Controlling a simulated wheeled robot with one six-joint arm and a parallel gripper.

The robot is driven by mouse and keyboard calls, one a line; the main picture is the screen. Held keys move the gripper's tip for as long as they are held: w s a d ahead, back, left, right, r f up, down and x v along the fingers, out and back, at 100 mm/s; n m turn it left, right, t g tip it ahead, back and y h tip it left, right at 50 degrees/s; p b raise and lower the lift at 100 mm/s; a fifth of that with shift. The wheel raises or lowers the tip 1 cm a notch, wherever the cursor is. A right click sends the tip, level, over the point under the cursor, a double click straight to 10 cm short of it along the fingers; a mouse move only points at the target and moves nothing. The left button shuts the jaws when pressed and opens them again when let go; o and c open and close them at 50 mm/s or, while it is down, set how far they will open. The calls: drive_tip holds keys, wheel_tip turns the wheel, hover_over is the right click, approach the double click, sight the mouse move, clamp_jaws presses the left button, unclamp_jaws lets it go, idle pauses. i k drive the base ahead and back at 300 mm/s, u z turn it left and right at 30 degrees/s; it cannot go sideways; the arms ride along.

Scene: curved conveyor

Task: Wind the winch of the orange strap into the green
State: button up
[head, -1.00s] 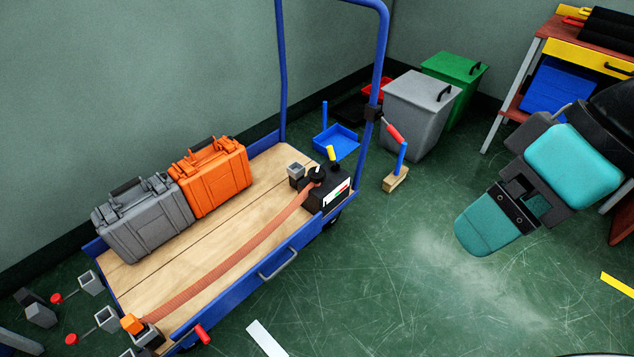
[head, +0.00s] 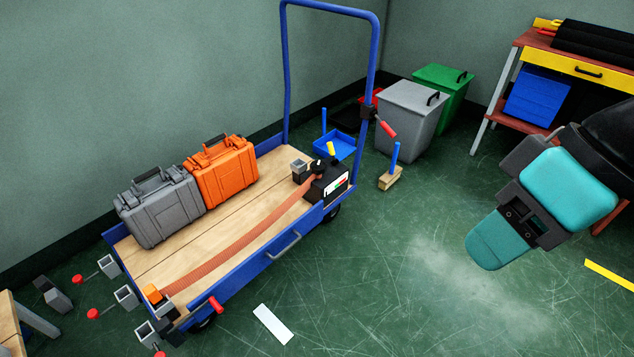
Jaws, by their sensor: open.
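The orange strap (head: 247,243) runs lengthwise along the wooden bed of a blue trolley (head: 240,277). Its near end meets an orange block (head: 152,294) at the trolley's lower left corner. Its far end enters the black winch (head: 327,185) at the right end. The winch has a yellow-tipped handle (head: 331,149) and a small gauge (head: 337,188) with red, white and green bands; the pointer is too small to read. My gripper (head: 487,245) is at the right, above the floor, well apart from the trolley and empty. Its teal fingers are seen from behind, so the gap is mostly hidden.
A grey case (head: 160,208) and an orange case (head: 222,174) stand on the trolley. Grey (head: 410,120) and green (head: 444,92) bins and a blue dustpan (head: 336,146) are behind it. A brush (head: 391,170) stands near. Floor between trolley and gripper is mostly clear.

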sight(318, 168)
drive_tip(key=u, duration=0.3)
drive_tip(key=i, duration=1.2)
drive_tip(key=z, duration=0.3)
